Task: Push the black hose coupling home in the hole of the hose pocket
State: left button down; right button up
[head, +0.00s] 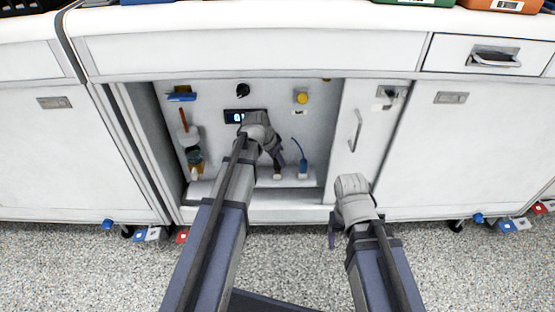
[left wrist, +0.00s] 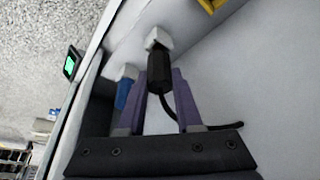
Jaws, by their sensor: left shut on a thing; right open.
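The black hose coupling (left wrist: 160,70) is between the two purple fingers of my left gripper (left wrist: 168,90) in the left wrist view. Its far end meets a white hose pocket (left wrist: 157,38); how deep it sits in the hole cannot be told. A thin black hose runs from its near end. In the head view my left gripper (head: 277,155) is in the open bay, pointing down above the pocket (head: 277,177), and mostly hides the coupling. My right gripper (head: 333,232) is open and empty in front of the cabinet, low and to the right.
A blue coupling (head: 303,165) stands close to the right in another pocket; it also shows in the left wrist view (left wrist: 123,95). A lit display (head: 238,117), black knob (head: 243,90) and yellow knob (head: 302,97) are on the back panel. A narrow door (head: 368,140) borders the bay.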

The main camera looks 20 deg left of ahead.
pick_arm(q)
jog(key=shift+f+b, duration=0.7)
jog(key=shift+f, duration=0.1)
jog(key=c, duration=0.5)
grip_release()
jog(key=shift+r, duration=0.1)
jog(key=p+v, duration=0.7)
jog(key=shift+s+r, duration=0.15)
jog(key=shift+r, duration=0.2)
